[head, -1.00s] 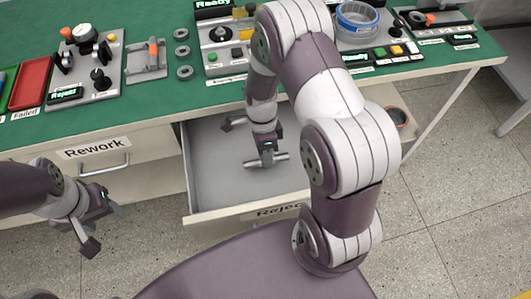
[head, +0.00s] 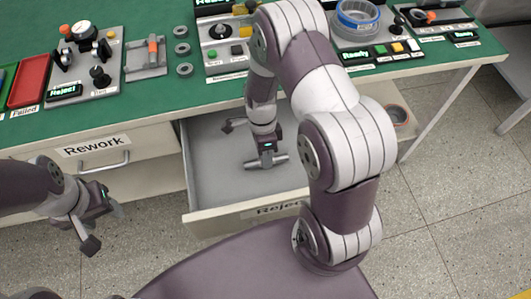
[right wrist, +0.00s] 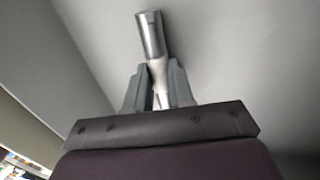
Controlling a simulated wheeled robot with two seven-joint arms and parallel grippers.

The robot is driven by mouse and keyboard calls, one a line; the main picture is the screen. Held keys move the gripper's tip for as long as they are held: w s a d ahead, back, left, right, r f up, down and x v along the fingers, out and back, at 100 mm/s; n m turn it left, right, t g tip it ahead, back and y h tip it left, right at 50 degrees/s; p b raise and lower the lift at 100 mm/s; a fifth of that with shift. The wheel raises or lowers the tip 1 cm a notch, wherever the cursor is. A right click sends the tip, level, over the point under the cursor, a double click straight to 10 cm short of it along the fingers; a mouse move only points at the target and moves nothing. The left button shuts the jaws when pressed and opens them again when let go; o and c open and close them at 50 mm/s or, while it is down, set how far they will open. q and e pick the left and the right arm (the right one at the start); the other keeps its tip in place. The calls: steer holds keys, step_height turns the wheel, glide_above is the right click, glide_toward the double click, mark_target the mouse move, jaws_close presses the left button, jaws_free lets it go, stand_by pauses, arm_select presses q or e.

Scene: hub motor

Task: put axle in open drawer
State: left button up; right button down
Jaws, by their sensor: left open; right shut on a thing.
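The axle (head: 279,159) is a short grey metal rod in the head view, inside the open drawer (head: 218,180) marked Reject. My right gripper (head: 266,160) reaches down into the drawer and is shut on the axle. In the right wrist view the axle (right wrist: 151,38) sticks out past the two fingers (right wrist: 159,88), with the grey drawer floor behind it. I cannot tell whether the axle touches the floor. My left gripper (head: 104,228) is open and empty, left of the drawer and in front of the bench.
The green-topped bench (head: 140,95) carries several fixtures, a red tray (head: 32,80), rings and a tape roll (head: 357,20). The Rework drawer (head: 95,155) is shut, left of the open one. My right arm hides part of the open drawer's right side.

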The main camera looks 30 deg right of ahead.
steer(key=shift+p, duration=0.65)
stand_by(0.9)
steer(key=shift+f, duration=0.45)
stand_by(0.7)
steer(key=c, duration=0.9)
jaws_free()
steer(key=shift+s, duration=0.1)
